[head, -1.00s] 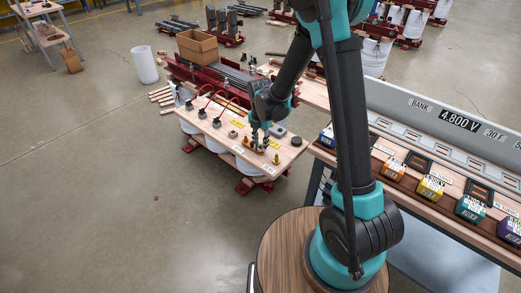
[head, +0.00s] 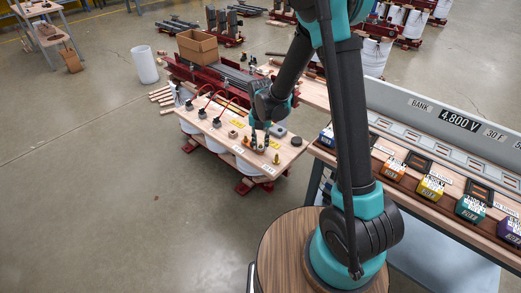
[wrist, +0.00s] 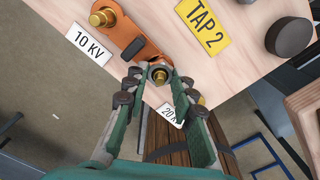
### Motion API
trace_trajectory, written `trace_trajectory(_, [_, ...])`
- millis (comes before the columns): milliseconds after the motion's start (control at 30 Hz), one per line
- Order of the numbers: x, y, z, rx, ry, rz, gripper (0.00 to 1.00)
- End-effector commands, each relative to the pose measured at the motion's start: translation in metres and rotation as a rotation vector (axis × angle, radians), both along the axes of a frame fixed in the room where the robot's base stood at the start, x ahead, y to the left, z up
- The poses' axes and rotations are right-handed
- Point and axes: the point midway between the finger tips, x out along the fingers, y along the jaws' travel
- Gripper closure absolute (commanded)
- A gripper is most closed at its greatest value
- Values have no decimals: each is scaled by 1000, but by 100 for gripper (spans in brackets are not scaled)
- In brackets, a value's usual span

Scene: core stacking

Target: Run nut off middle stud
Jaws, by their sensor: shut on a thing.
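My gripper (wrist: 160,84) points down at the wooden board, its green fingers on both sides of a hex nut (wrist: 158,75). It is shut on this nut, which sits around the threaded middle stud (wrist: 160,77) at the end of an orange copper link bar (wrist: 135,40). A brass stud (wrist: 103,17) stands at the bar's other end. Another brass piece (wrist: 201,99) shows partly behind the right finger. In the head view my gripper (head: 260,141) is over the board's near right part; the nut is too small to make out there.
The board (head: 215,138) carries labels reading 10 KV (wrist: 89,39), TAP 2 (wrist: 203,24) and a partly hidden 20. A dark round knob (wrist: 289,37) stands to the right. Black terminals with red leads (head: 216,122) are to the left. A bench (head: 410,190) with coloured blocks is at right.

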Motion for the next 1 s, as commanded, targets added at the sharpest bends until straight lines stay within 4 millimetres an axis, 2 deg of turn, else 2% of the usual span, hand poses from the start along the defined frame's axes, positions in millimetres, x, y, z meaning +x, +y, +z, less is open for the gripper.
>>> trace_trajectory(300, [0,0,0,0,0,329,100])
trace_trajectory(600, [0,0,0,0,0,370,100])
trace_trajectory(633, [0,0,0,0,0,370,72])
trace_trajectory(800, [0,0,0,0,0,369,51])
trace_trajectory(1000, [0,0,0,0,0,368,51])
